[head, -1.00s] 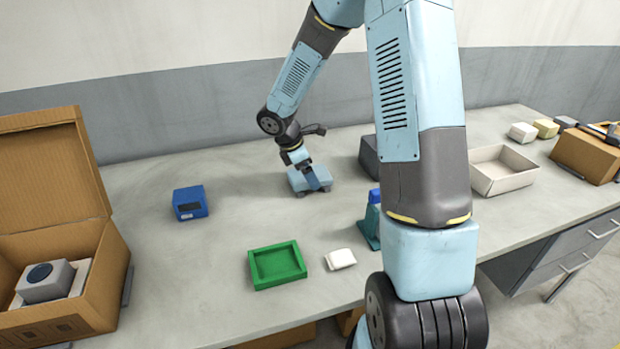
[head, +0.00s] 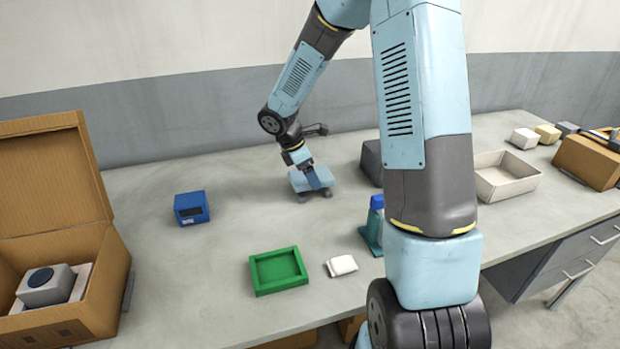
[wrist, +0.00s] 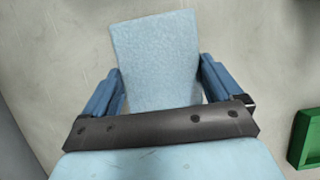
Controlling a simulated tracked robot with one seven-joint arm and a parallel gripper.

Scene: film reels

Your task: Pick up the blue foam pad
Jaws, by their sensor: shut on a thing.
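The blue foam pad (head: 298,182) is a light blue, flat block near the back middle of the grey bench. My gripper (head: 315,185) is over it from above, with a darker blue finger across its near side. In the wrist view the pad (wrist: 155,60) stands out between the two dark blue fingers of my gripper (wrist: 160,88), which is shut on it. Its lower end is hidden behind the dark bar of my gripper. I cannot tell whether the pad touches the bench or hangs just above it.
A blue box (head: 191,208) lies to the left. A green tray (head: 252,279) and a white packet (head: 341,265) lie in front. A dark grey block (head: 371,163) stands close on the right. An open cardboard box (head: 112,285) is at far left, a cream tray (head: 510,190) at right.

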